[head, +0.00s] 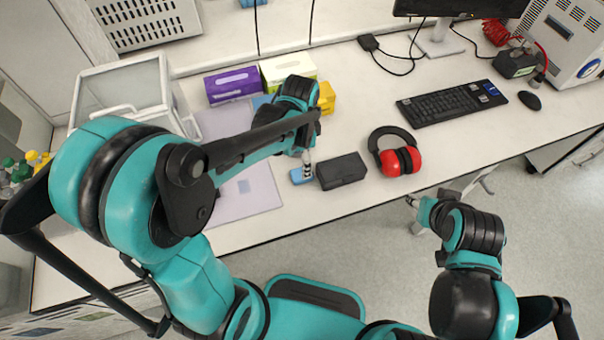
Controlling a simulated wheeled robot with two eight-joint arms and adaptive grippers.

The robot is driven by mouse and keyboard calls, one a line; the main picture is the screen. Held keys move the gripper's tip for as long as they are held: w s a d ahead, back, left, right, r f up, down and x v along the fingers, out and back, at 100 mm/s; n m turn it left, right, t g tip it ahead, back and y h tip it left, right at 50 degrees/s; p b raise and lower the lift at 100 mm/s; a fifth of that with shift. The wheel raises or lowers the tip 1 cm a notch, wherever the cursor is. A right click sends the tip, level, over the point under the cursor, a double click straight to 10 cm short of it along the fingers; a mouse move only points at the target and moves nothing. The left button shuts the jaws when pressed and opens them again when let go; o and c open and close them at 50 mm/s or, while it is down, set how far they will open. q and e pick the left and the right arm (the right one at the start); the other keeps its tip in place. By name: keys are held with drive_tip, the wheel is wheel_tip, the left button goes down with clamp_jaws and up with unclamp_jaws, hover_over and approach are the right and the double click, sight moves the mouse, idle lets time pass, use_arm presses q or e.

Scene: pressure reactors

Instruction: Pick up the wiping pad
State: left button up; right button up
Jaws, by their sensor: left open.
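What looks like the wiping pad, a small blue block (300,176), lies on the white bench in the head view, between a pale lilac mat and a black case. My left gripper (307,163) points down right over the pad and is open. Its fingertips are small and partly hidden by my arm, so I cannot tell whether they touch the pad. My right gripper (412,201) is low, off the bench's front edge, too small to show its jaw state.
The black case (341,171) stands close to the pad's right. Red ear muffs (397,157), a keyboard (452,103) and a monitor lie farther right. The lilac mat (247,196) is at left; purple (233,85) and green (288,71) boxes stand behind.

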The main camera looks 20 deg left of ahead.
use_arm(q)
wheel_tip(320, 180, down, 2)
drive_tip(key=shift+f+b, duration=0.1)
drive_tip(key=shift+b, duration=0.3)
drive_tip(key=f+b, duration=0.1)
drive_tip(key=f, duration=0.2)
drive_tip(key=w+f+b, duration=0.1)
drive_tip(key=f, duration=0.1)
drive_tip(key=shift+f+b, duration=0.3)
drive_tip(key=shift+b, duration=0.05)
drive_tip(key=shift+r, duration=0.15)
drive_tip(key=c, duration=1)
wheel_tip(320, 180, up, 10)
drive_tip(key=p, duration=0.4)
